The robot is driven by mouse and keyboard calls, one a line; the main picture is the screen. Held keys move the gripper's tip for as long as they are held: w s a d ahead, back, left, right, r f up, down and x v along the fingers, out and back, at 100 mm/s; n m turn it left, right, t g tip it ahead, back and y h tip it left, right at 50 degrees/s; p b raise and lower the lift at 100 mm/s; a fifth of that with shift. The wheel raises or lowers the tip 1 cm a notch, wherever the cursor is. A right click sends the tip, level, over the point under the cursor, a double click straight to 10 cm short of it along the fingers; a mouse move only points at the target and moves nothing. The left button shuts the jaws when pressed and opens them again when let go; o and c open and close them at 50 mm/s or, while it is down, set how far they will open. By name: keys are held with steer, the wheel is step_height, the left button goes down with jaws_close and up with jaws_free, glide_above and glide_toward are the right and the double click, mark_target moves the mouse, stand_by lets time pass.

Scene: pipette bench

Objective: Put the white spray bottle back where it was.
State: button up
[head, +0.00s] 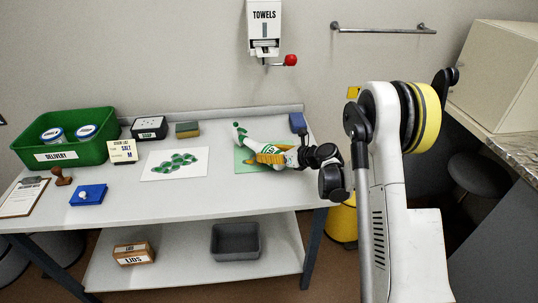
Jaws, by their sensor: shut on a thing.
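The white spray bottle (265,142) has green parts at its head end and a green label. It looks tilted, with its head toward the upper left, over the right part of the bench. My gripper (264,157) reaches in from the right and is shut on the spray bottle. Its fingers hide part of the bottle. A green mat (242,167) lies below and partly behind them. I cannot tell whether the bottle touches the mat or the bench.
A white sheet with green shapes (149,171) lies left of the mat. A blue block (297,122) stands behind my gripper. A sponge (187,129), a black box (149,129) and a green delivery crate (91,154) stand farther left. The front of the bench (180,200) is clear.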

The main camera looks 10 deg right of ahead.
steer(key=shift+f, duration=0.1)
steer(key=o, duration=1.4)
